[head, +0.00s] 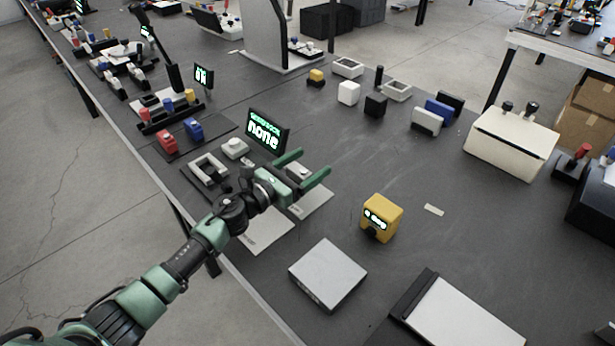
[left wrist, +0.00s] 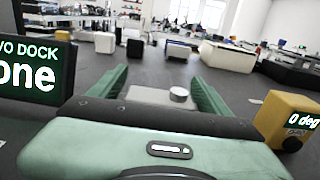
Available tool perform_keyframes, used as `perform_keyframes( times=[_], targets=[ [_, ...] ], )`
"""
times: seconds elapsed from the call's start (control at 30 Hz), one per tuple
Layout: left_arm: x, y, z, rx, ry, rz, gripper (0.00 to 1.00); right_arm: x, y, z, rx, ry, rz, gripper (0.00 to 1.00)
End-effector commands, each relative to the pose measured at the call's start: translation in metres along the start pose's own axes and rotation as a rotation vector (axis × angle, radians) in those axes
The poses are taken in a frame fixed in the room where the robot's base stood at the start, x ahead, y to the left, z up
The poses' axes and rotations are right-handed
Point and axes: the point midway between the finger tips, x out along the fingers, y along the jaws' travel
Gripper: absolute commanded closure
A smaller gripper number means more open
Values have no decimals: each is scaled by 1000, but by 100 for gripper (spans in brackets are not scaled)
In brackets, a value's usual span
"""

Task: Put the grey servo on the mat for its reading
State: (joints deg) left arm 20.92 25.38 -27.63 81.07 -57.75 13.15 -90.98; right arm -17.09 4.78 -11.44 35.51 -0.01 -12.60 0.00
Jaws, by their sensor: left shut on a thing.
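My left gripper (head: 304,172) is shut on the grey servo (head: 302,173), holding it between its green fingers. In the left wrist view the servo (left wrist: 178,95) shows its pale top and round knob between the fingers (left wrist: 165,92). In the head view it is above or over a light grey card (head: 316,203); the height is hard to judge. A flat light grey square (head: 327,272) lies empty nearer the front edge; I cannot tell whether it is the mat. A yellow block (head: 381,218) beside it reads "0 deg". My right gripper is not in view.
A screen reading "servo dock none" (head: 268,131) stands behind the gripper. Red (head: 167,141) and blue (head: 193,128) units stand farther left. The table between the square and yellow block is clear.

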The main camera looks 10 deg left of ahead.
Motion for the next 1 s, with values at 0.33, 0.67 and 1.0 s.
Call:
perform_keyframes(
  times=[0.33, 0.67, 1.0],
  targets=[
    [0, 0, -27, -1, -1, -1, 78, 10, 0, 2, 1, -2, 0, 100],
    [0, 0, -30, -1, 0, -1, 5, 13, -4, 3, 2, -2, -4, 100],
    [0, 0, -26, -1, 0, 0, 0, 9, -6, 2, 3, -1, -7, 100]
  ],
)
